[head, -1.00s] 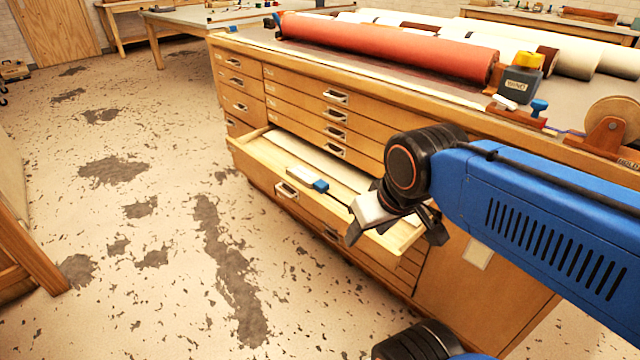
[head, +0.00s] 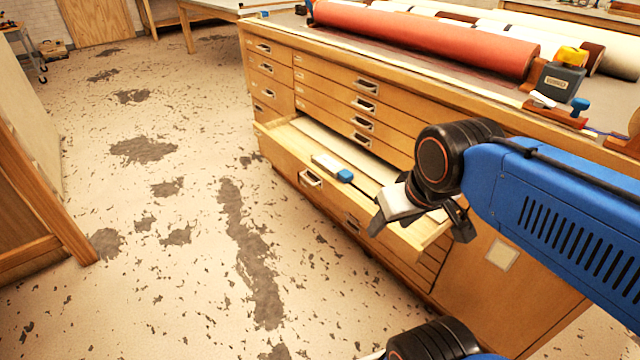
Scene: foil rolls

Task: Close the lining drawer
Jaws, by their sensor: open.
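In the head view one wide wooden drawer (head: 283,154) of the cabinet stands pulled out; I take it as the lining drawer, though no label is readable. It holds pale flat sheets and a small white and blue item (head: 331,167). A metal cup handle (head: 310,179) is on its front, and a second handle (head: 352,222) lies further right. My gripper (head: 420,222) is open and empty, at the right end of the drawer's front. It hides part of that end, and I cannot tell whether it touches the drawer.
The wooden cabinet (head: 545,215) has several shut drawers above. Open, patchy floor (head: 170,255) lies left; a wooden frame (head: 35,195) stands at the far left.

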